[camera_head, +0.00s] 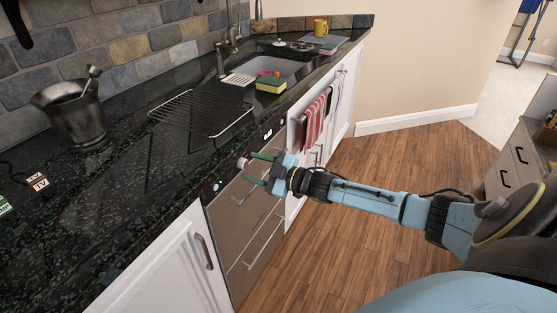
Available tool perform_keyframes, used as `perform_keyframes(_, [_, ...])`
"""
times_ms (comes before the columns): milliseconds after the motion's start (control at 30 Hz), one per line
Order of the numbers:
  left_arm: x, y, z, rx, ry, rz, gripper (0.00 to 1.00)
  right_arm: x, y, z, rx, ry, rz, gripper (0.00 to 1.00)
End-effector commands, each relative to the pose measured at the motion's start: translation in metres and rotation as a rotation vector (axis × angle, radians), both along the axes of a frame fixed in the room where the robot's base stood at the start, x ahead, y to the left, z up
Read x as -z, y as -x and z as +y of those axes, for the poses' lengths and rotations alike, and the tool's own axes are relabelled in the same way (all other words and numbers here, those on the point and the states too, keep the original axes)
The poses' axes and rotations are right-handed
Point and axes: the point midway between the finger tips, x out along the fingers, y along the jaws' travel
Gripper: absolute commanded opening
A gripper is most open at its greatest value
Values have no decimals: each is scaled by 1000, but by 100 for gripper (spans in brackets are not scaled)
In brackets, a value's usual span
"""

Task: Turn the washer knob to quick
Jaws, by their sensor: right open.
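The washer (229,215) is a brown-grey front panel set under the dark counter, with a narrow control strip along its top edge. A small pale round knob (242,163) sticks out from this strip. My right gripper (248,166) reaches in from the right in the head view, with two green-tipped fingers pointing at the strip. It is open, with the knob near the fingertips and roughly between them. I cannot tell whether a finger touches the knob. The knob's setting and the quick mark are too small to read. My left gripper is not in view.
A wire rack (201,113), a dark metal mortar (73,112) and a sink (275,68) with a sponge (270,85) are on the counter. A striped red towel (313,122) hangs beyond the washer. A drawer unit (518,160) stands at right. The wooden floor is clear.

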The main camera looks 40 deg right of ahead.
Motion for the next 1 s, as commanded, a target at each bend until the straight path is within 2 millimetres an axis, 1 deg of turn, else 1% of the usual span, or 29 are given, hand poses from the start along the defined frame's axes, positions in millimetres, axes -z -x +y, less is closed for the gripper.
perform_keyframes(33, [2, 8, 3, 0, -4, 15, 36, 0, 7, -4, 1, 0, 3, 49])
perform_keyframes(233, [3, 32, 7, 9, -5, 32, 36, -2, 40, -18, 0, 2, 5, 49])
perform_keyframes(400, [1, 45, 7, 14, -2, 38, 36, -4, 67, -31, 0, 2, 5, 49])
perform_keyframes(600, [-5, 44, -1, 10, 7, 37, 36, -5, 94, -43, -1, 1, 3, 49])
perform_keyframes(800, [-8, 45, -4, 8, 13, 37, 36, -6, 108, -50, -1, 2, 0, 49])
perform_keyframes(1000, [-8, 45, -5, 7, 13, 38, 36, -6, 111, -51, -1, 1, -2, 49])
